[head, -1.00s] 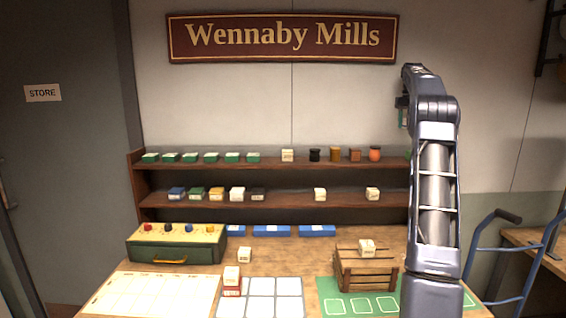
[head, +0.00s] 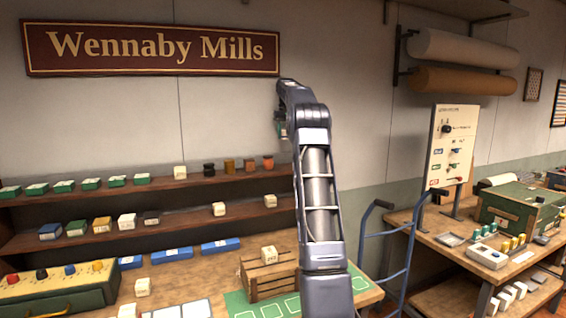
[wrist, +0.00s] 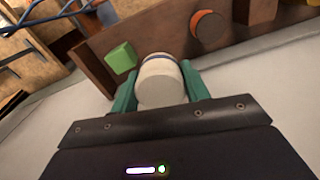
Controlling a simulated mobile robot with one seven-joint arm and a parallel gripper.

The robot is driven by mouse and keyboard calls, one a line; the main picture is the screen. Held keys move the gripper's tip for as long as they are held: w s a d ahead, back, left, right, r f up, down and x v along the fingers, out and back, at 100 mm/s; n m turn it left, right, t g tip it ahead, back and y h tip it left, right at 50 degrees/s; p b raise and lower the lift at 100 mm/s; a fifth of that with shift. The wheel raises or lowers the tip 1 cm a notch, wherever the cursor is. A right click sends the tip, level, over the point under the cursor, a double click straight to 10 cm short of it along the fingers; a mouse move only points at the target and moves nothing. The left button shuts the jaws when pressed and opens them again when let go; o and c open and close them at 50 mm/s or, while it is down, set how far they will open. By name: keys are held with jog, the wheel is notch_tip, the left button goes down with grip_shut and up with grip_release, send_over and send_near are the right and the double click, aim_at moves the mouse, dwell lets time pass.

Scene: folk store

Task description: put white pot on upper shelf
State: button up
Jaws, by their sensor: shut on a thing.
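The white pot (wrist: 160,88) is cylindrical with a dark band and sits between the green fingers of my gripper (wrist: 159,78) in the wrist view. My gripper is shut on it. In the head view my gripper (head: 281,128) is partly hidden by my arm, above the right end of the upper shelf (head: 150,189); the pot cannot be made out there. In the wrist view the brown shelf (wrist: 92,68) lies just beyond the pot. I cannot tell whether the pot touches it.
The wrist view shows a green block (wrist: 121,57) beside the held pot and the orange pot (wrist: 209,29) farther right. A wooden crate (head: 262,284) stands on the table below.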

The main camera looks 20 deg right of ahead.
aim_at(286, 167)
notch_tip(286, 167, down, 13)
jog(key=shift+f, duration=0.15)
dwell(0.4)
jog(key=shift+f, duration=0.1)
jog(key=o, duration=1)
jog(key=shift+o, duration=0.2)
